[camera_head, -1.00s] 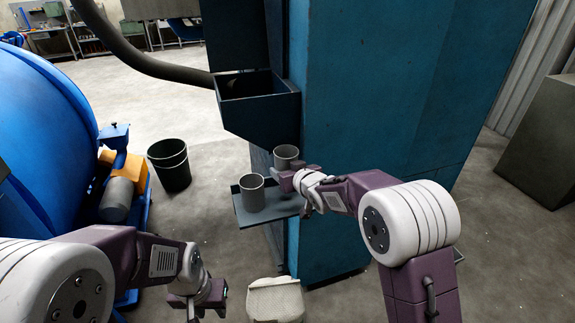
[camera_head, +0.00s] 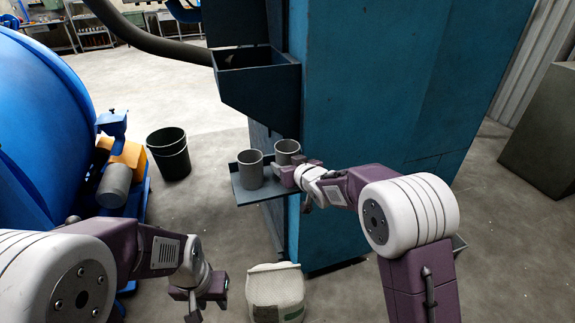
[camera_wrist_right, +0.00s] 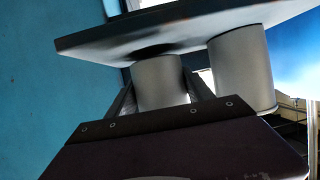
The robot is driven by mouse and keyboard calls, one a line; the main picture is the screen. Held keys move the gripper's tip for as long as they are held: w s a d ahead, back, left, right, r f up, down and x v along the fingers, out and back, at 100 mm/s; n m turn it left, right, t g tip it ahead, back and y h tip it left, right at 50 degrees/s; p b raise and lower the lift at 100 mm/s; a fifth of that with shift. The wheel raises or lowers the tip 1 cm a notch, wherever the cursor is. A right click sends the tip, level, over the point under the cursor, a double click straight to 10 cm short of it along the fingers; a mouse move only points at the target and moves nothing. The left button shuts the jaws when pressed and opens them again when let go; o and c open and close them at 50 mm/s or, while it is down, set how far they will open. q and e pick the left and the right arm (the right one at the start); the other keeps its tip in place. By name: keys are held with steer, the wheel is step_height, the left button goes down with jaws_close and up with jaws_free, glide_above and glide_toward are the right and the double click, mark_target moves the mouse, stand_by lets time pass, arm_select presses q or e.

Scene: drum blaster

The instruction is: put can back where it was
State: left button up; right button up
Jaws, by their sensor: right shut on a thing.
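My right gripper (camera_head: 287,173) is shut on a grey can (camera_head: 287,150) at the blue cabinet's small shelf (camera_head: 262,194). A second grey can (camera_head: 250,172) stands upright on that shelf, just left of the held one. The right wrist view is turned over: the shelf (camera_wrist_right: 200,28) is at the top, the held can (camera_wrist_right: 160,85) is between the fingers and the other can (camera_wrist_right: 240,70) is beside it. The held can's base is at the shelf surface, with a dark shadow there; I cannot tell if it touches. My left gripper (camera_head: 205,300) is empty and appears open, low in the head view.
The tall blue cabinet (camera_head: 380,100) is right behind the shelf, with a dark hopper (camera_head: 262,90) above. A black bucket (camera_head: 169,153) stands on the floor to the left. A pale sack-like block (camera_head: 275,293) sits below the shelf. The blue drum machine (camera_head: 45,120) is at far left.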

steer(key=shift+f+b, duration=0.5)
steer(key=shift+f, duration=0.1)
steer(key=o, duration=1.6)
steer(key=p+v, duration=0.1)
steer(key=v, duration=0.8)
steer(key=shift+s+r, duration=0.1)
